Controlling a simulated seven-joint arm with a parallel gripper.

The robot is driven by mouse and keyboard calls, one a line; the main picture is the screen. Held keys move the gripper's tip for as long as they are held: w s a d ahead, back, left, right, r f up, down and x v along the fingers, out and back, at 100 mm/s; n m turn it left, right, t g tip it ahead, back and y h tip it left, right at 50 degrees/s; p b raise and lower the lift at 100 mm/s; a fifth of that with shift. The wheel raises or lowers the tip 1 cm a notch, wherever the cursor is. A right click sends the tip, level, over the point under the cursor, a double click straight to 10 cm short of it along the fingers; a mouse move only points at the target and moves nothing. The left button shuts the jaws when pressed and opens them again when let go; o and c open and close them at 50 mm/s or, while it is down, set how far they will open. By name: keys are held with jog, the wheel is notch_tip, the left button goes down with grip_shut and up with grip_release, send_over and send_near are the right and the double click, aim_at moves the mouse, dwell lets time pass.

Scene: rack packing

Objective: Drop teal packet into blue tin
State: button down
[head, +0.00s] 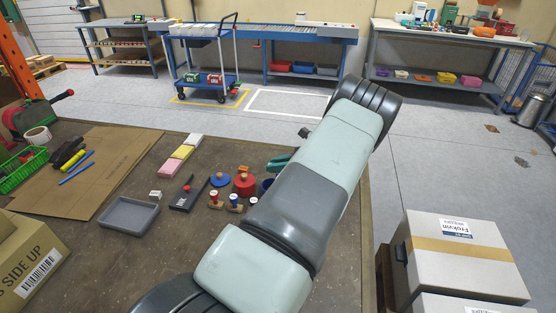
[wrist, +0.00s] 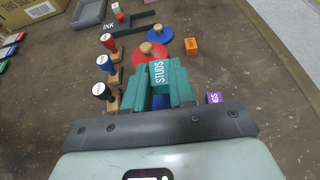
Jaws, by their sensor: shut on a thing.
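A teal packet labelled STUDS (wrist: 158,73) is held between the fingers of my gripper (wrist: 160,84) in the wrist view. The gripper is shut on it. Blue of the blue tin (wrist: 162,102) shows just below the packet between the fingers; most of the tin is hidden. In the head view a bit of the blue tin (head: 267,184) shows beside my arm, which covers the rest. A blue lid with a wooden knob (wrist: 160,36) lies flat on the table farther off.
A red tin with a knobbed lid (wrist: 147,57) stands just beyond my gripper. Stamps (wrist: 105,64) stand to its left. An orange packet (wrist: 192,46) and a purple packet (wrist: 213,97) lie at right. A grey tray (head: 130,213) and cardboard (head: 112,152) lie farther left.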

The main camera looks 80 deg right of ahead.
jog(key=c, duration=0.9)
grip_release()
jog(key=shift+o, duration=0.2)
jog(key=shift+s, duration=0.1)
jog(key=v, duration=1)
jog(key=shift+s, duration=0.3)
jog(key=shift+r, duration=0.1)
